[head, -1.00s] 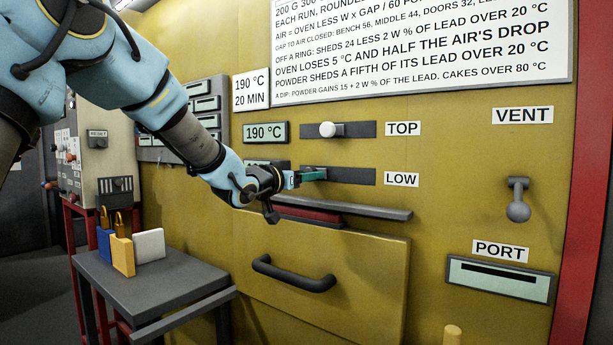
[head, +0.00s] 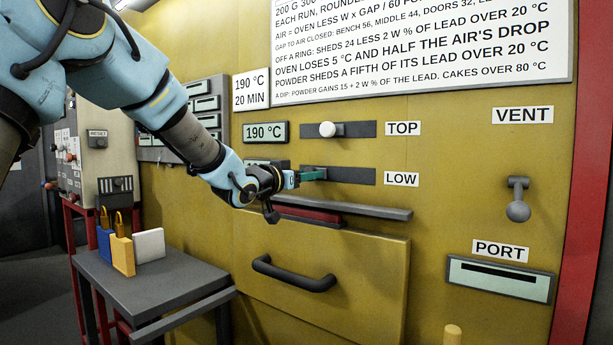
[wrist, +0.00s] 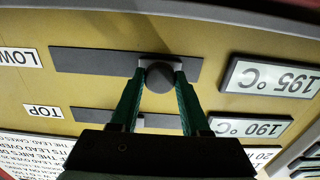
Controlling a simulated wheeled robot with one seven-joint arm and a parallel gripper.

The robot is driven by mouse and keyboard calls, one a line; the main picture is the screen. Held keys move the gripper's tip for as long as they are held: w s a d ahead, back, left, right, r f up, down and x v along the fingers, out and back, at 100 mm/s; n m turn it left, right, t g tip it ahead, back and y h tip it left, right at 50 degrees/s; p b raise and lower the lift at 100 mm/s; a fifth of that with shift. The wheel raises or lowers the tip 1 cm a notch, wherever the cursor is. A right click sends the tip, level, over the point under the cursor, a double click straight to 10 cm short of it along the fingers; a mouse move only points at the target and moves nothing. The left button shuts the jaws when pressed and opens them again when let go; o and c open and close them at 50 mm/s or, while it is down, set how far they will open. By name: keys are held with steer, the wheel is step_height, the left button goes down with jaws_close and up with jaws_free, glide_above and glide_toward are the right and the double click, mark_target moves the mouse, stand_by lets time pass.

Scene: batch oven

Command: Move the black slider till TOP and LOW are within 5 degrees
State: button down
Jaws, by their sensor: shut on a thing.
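The black slider (wrist: 159,77) sits in the LOW slot (wrist: 90,62), between the green fingertips of my gripper (wrist: 160,72), which is shut on it. In the head view my gripper (head: 312,174) is at the left part of the LOW slot (head: 350,177) and covers the black slider. The white TOP slider (head: 327,129) is left of the middle of its slot. The TOP display (head: 265,132) reads 190 °C. The LOW display (wrist: 272,78) reads 195 °C in the wrist view, which is upside down; my gripper mostly hides it in the head view.
Below the LOW slot are a grey ledge (head: 360,209) and a drawer front with a dark handle (head: 293,274). A vent lever (head: 518,200) and a port (head: 500,279) are at the right.

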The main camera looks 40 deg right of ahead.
stand_by(0.4)
steer(key=shift+w+a, duration=0.2)
steer(key=shift+w, duration=0.6)
steer(key=shift+c, duration=1.9)
jaws_free()
steer(key=b+v, duration=0.3)
steer(key=v, duration=0.8)
